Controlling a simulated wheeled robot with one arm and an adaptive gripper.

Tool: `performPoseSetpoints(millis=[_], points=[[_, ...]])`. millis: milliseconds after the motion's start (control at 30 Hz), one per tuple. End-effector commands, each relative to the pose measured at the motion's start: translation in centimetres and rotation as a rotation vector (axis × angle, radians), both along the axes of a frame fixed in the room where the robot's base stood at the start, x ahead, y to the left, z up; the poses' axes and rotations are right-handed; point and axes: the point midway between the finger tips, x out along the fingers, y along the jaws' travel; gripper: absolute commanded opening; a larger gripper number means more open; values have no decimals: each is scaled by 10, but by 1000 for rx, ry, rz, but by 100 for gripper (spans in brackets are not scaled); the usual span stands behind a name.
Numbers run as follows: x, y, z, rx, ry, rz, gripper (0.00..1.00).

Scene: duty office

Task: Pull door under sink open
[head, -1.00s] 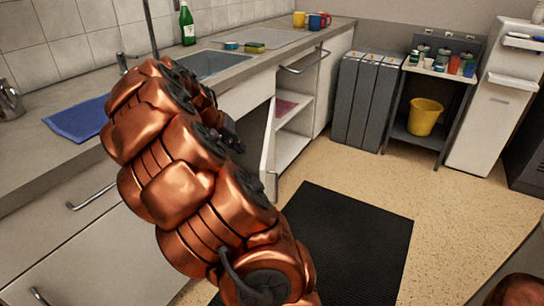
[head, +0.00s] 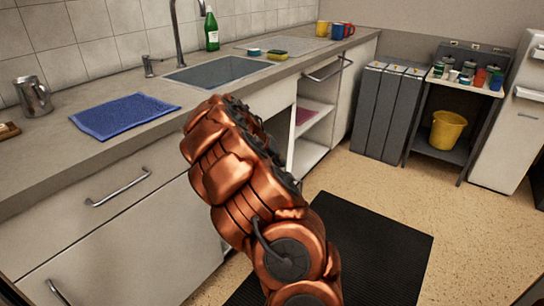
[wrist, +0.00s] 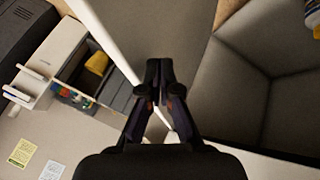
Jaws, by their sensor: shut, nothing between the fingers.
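The sink (head: 222,72) is set in the counter in the head view. Below it is an open cabinet with pale shelves (head: 312,118). The door under the sink stands at least partly open but is largely hidden behind my copper arm in the head view. In the wrist view a pale door panel (wrist: 160,25) spans the top centre, with the grey cabinet interior (wrist: 235,90) to its right. My gripper (wrist: 160,72) is shut and empty, its fingertips in front of the panel on the cabinet side. Whether they touch it cannot be told. The head view hides my gripper.
A black mat (head: 370,250) lies on the floor before the cabinets. Grey bins (head: 385,110) and a shelf unit with a yellow bucket (head: 447,130) stand at the back right. A blue cloth (head: 122,116) lies on the counter. The floor right of the mat is clear.

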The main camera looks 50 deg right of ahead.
Motion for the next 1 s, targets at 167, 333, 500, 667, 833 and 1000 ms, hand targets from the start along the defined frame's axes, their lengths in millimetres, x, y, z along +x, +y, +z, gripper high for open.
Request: performPoseSetpoints(millis=[167,333,500,667,833,1000], points=[[-17,-16,-5,-3,-3,-2,0],[-29,-25,-4,-2,-2,-1,0],[-33,-27,-4,-2,-1,0,0],[-33,-28,-4,-2,-2,1,0],[-33,-27,-4,-2,-2,2,0],[-34,-27,-3,-1,-3,16,0]])
